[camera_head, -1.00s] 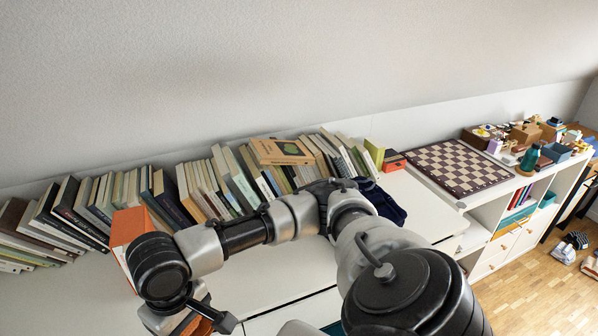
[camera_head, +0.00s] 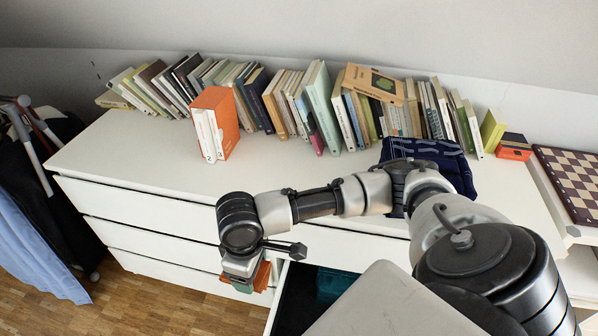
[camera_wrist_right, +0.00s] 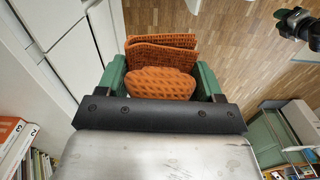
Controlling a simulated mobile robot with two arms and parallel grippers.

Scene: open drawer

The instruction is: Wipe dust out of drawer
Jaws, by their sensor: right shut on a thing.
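My right gripper (camera_head: 245,272) hangs in front of the white dresser, just left of the open drawer (camera_head: 290,300). In the wrist view its green fingers (camera_wrist_right: 163,82) are shut on a folded orange cloth (camera_wrist_right: 160,68). The cloth also shows below the gripper in the head view (camera_head: 262,275). The drawer's dark inside holds a teal item (camera_head: 335,283); my right arm hides much of the drawer, and I cannot make out dust. A black part with a dark green tip, apparently my left gripper (camera_wrist_right: 295,22), shows at the wrist view's upper right; its jaws are unclear.
The white dresser top (camera_head: 150,165) carries a row of books (camera_head: 320,105), an orange-and-white book set (camera_head: 215,125) and a dark blue folded cloth (camera_head: 440,155). A chessboard (camera_head: 575,180) lies at right. Clothes (camera_head: 35,235) hang at left. Wooden floor (camera_head: 150,300) is clear.

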